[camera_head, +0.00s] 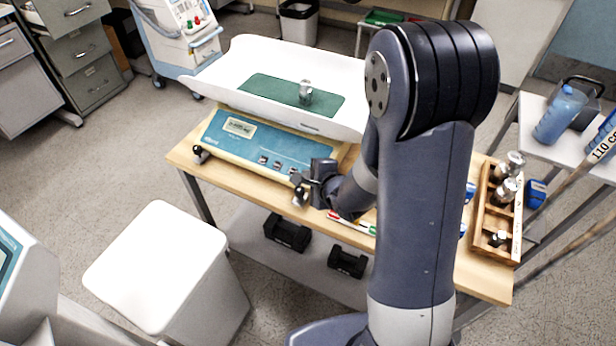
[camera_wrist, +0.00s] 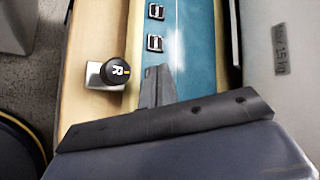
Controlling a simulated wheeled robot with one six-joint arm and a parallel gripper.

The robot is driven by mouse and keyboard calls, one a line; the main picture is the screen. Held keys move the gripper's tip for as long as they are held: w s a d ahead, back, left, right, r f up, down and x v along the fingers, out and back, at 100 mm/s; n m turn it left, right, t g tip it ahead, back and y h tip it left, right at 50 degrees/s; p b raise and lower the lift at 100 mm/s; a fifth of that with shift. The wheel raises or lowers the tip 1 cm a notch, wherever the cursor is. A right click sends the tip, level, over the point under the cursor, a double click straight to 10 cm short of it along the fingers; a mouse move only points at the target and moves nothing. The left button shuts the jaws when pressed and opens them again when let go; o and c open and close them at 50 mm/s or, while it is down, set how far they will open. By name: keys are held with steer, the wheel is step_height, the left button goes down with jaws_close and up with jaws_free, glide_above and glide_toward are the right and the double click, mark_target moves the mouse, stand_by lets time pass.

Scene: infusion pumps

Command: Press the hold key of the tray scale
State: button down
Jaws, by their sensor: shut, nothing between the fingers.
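The tray scale has a white curved tray (camera_head: 345,75) above a base with a blue front panel (camera_head: 235,152). The panel carries a small display (camera_head: 240,128) and a row of dark keys (camera_head: 277,165). In the wrist view two keys show, an upper key (camera_wrist: 155,12) and a lower key (camera_wrist: 155,44). Their labels are too small to read, so I cannot tell which is hold. My gripper (camera_wrist: 157,78) is shut and empty over the panel, just past the lower key. My fingers may hide part of the panel there; contact is unclear.
A black knob marked R (camera_wrist: 115,72) stands left of my fingers in the wrist view. A metal weight (camera_head: 305,92) stands on the tray's green mat (camera_head: 265,92). A wooden weight box (camera_head: 479,228) sits at the table's right. Pens (camera_head: 350,223) lie near the front edge.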

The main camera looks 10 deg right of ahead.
stand_by(0.5)
steer(key=shift+s+a+r+p, duration=0.15)
steer(key=shift+s+r+p, duration=0.05)
steer(key=shift+r+p, duration=0.4)
steer(key=shift+r, duration=0.1)
steer(key=r+p, duration=0.1)
steer(key=s+r+p, duration=0.1)
steer(key=r, duration=0.1)
steer(key=a+r+p, duration=0.1)
steer(key=shift+s+r+p, duration=0.2)
steer(key=shift+s+p, duration=0.1)
steer(key=shift+s, duration=0.05)
stand_by(0.5)
